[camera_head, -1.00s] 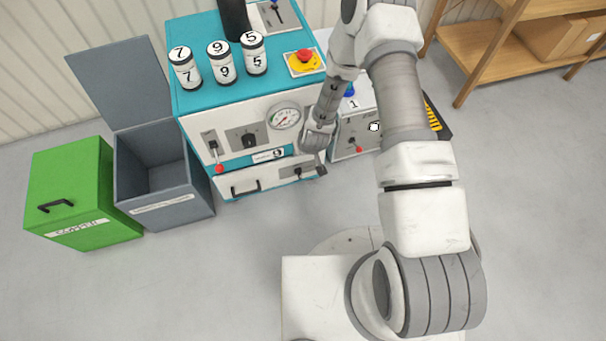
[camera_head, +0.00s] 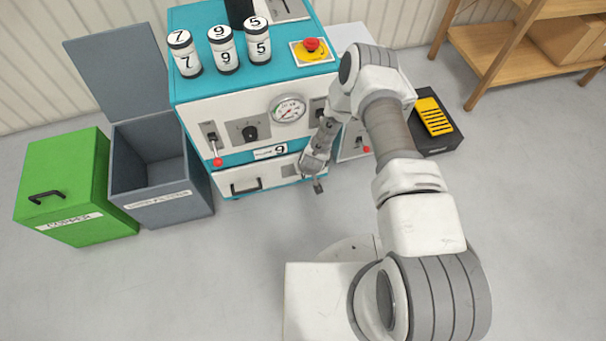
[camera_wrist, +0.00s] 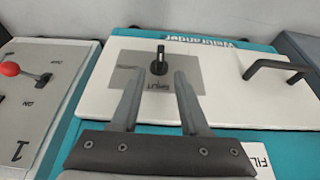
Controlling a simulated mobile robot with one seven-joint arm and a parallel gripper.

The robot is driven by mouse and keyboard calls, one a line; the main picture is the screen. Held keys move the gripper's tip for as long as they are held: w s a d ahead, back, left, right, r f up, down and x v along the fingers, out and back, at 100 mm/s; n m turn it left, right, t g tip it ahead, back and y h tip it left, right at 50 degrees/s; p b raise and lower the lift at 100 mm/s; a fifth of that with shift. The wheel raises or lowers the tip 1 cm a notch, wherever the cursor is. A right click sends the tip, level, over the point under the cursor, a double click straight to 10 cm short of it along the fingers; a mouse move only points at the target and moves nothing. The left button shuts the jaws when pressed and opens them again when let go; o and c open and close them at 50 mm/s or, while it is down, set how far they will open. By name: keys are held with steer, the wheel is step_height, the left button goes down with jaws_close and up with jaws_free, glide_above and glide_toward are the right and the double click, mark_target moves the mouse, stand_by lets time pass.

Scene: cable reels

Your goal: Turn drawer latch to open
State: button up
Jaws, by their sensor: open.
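The drawer (camera_head: 255,178) is a white front panel low on the teal machine, with a black bar handle (camera_head: 246,186). In the wrist view the drawer front (camera_wrist: 215,100) shows the handle (camera_wrist: 275,68) at right and the latch (camera_wrist: 159,62), a dark knob with an upright lever on a grey plate (camera_wrist: 190,72). My gripper (camera_wrist: 155,80) is open and empty. In the wrist view its two fingertips appear just below and on either side of the latch; contact cannot be told. In the head view my gripper (camera_head: 318,186) is in front of the drawer's right part and the latch is hidden.
Above the drawer are a gauge (camera_head: 288,109), a dial (camera_head: 249,133) and a red-tipped lever (camera_head: 217,160). A neighbouring panel has a red ball lever (camera_wrist: 12,69). An open grey bin (camera_head: 160,200) and a green box (camera_head: 62,185) stand at left. The floor before the drawer is clear.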

steer(key=b+x, duration=0.1)
steer(key=x, duration=0.4)
steer(key=shift+w+f+b, duration=0.1)
steer(key=shift+f+b, duration=0.1)
steer(key=shift+b, duration=0.15)
jaws_close()
